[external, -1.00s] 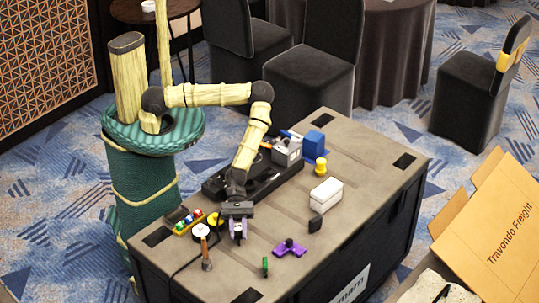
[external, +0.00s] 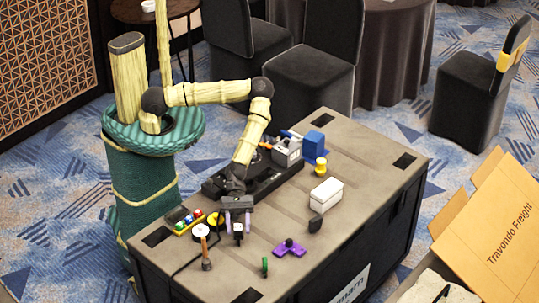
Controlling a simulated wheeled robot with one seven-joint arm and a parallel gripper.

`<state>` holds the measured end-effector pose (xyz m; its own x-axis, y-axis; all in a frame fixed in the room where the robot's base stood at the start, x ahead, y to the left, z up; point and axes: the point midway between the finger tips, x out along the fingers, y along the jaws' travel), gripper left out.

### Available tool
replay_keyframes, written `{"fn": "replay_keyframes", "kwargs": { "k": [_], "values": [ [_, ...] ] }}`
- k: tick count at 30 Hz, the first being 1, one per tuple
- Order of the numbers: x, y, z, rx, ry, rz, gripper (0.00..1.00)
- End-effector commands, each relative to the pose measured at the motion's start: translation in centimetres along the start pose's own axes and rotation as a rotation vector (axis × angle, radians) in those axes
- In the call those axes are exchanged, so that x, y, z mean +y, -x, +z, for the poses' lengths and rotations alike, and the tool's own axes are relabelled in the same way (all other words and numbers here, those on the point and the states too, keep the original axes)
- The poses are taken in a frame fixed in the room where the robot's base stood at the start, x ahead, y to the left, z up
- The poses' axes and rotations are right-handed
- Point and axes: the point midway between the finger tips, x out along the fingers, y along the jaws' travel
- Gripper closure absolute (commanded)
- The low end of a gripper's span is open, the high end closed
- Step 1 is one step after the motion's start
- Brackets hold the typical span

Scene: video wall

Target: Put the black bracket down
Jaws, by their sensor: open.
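My gripper (external: 238,230) is over the near left part of the crate-like table (external: 365,165), pointing down, with its two purple fingers spread apart. A small dark piece with a pale top (external: 238,229) shows between the fingers, with space on both sides. It may be the black bracket, but it is too small to be sure. I cannot tell whether it rests on the tabletop. Another small black piece (external: 316,224) stands to the right, near the front edge, apart from my gripper.
A purple part with a black knob (external: 290,248), a green piece (external: 265,266) and a wooden-handled tool (external: 206,252) lie nearby. A white roll (external: 201,230) and a tray of coloured pieces (external: 186,222) are left. A white box (external: 326,195) stands right. A long black tray (external: 214,188) lies behind.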

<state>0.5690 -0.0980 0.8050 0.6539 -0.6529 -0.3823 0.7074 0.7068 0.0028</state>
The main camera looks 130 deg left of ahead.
Motion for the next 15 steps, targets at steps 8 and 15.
{"fn": "replay_keyframes", "kwargs": {
  "k": [8, 15],
  "values": [
    [0.1, 5.0, -0.1, 0.0, 0.002, 0.003, 0.53],
    [0.1, 8.6, -0.1, 0.0, 0.0, 0.003, 0.53]
  ]
}}
